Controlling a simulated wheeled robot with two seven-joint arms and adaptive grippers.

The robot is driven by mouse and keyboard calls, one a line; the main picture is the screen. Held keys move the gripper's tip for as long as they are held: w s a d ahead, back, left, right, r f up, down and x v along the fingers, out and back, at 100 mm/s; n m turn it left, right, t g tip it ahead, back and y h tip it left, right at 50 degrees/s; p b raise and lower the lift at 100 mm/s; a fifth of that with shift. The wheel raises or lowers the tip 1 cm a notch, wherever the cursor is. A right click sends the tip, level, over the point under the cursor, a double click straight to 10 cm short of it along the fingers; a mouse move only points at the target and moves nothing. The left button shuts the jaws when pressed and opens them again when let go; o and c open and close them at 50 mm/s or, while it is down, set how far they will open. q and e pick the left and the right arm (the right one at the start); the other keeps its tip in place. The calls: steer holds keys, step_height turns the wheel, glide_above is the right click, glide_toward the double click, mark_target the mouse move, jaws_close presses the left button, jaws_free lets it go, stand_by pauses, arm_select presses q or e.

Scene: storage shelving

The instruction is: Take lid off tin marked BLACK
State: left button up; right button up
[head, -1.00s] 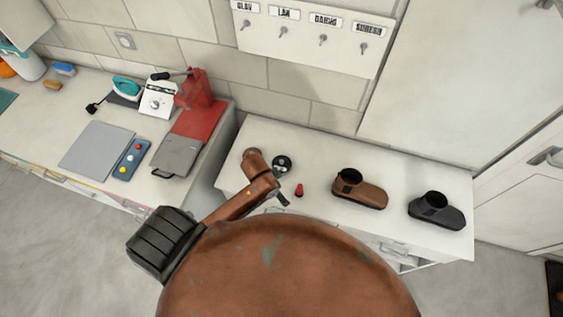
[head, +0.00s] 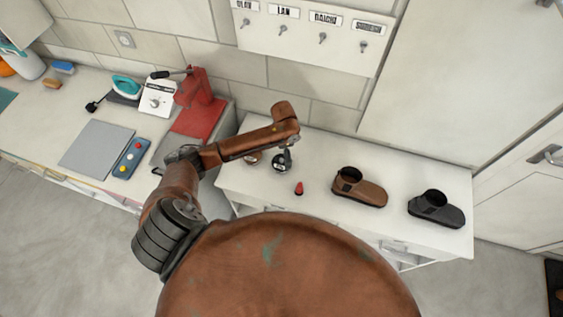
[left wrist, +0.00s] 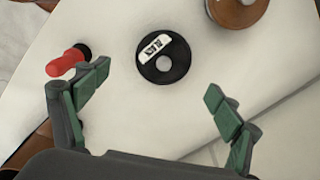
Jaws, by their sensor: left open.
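A round black tin (left wrist: 163,58) with a white label and a grey disc in the middle of its top lies flat on the white cabinet top. The label's lettering is too small to read surely. The tin (head: 279,166) also shows in the head view, partly behind my gripper. A brown round tin (left wrist: 238,8) is at the top right of the wrist view, cut off by the edge; in the head view it is partly hidden by my arm. My left gripper (left wrist: 156,84) is open and empty above the cabinet, with the black tin ahead between its fingers. My right gripper is out of view.
A small red object with a black end (left wrist: 68,61) lies beside the left finger in the wrist view. A brown shoe (head: 360,188) and a black shoe (head: 436,208) stand right on the white cabinet (head: 320,157). A hook board (head: 310,35) hangs above.

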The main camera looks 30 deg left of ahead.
mark_target(281, 159)
arm_select(q)
steer(key=f, duration=0.5)
steer(key=shift+a+f+p, duration=0.3)
steer(key=shift+a+f, duration=0.05)
steer(key=shift+f, duration=0.05)
steer(key=shift+c, duration=0.3)
steer(key=c, duration=0.9)
